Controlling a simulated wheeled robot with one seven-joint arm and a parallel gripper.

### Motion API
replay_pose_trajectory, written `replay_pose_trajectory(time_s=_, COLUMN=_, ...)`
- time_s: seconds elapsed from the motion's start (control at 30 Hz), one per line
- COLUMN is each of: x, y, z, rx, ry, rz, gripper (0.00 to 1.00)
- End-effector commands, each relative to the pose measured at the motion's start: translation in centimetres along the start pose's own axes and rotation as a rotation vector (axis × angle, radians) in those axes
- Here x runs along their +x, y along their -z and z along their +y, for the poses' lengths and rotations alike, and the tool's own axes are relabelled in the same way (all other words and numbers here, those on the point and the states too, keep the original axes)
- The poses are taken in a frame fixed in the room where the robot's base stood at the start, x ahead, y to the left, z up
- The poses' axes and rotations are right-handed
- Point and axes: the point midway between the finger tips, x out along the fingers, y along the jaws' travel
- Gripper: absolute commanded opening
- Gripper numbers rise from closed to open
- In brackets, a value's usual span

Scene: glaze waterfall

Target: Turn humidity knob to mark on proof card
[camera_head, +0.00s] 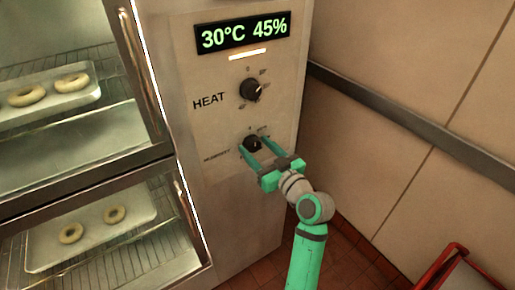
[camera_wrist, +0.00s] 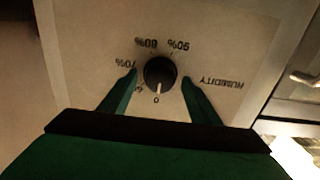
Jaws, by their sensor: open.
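The black humidity knob (camera_head: 252,144) is the lower knob on the cabinet's control panel, and it also shows in the wrist view (camera_wrist: 160,72). Its white pointer line faces the 0 mark (camera_wrist: 156,100). Percent marks ring the knob, upside down and partly hard to read in the wrist view. My gripper (camera_head: 256,147) is open, with one finger on each side of the knob; in the wrist view the fingertips (camera_wrist: 160,77) flank it with small gaps. No proof card is identifiable in either view.
The heat knob (camera_head: 250,90) sits above, under a display (camera_head: 243,33) reading 30°C 45%. Glass doors at left show trays (camera_head: 95,237) with ring-shaped dough. A wall with a dark rail (camera_head: 400,115) stands at right. A red-framed object (camera_head: 452,268) is at lower right.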

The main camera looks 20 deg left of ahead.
Motion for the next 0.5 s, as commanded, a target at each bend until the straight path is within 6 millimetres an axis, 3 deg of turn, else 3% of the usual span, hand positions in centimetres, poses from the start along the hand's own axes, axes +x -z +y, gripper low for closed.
replay_pose_trajectory(time_s=0.07, x=-0.02, y=0.00, z=0.01, rx=0.000, ry=0.000, rz=0.000, gripper=0.56)
replay_pose_trajectory(time_s=0.23, x=-0.03, y=0.01, z=0.01, rx=0.000, ry=0.000, rz=0.000, gripper=0.17)
replay_pose_trajectory(time_s=0.5, x=-0.04, y=0.00, z=0.01, rx=0.015, ry=0.000, rz=0.000, gripper=0.17)
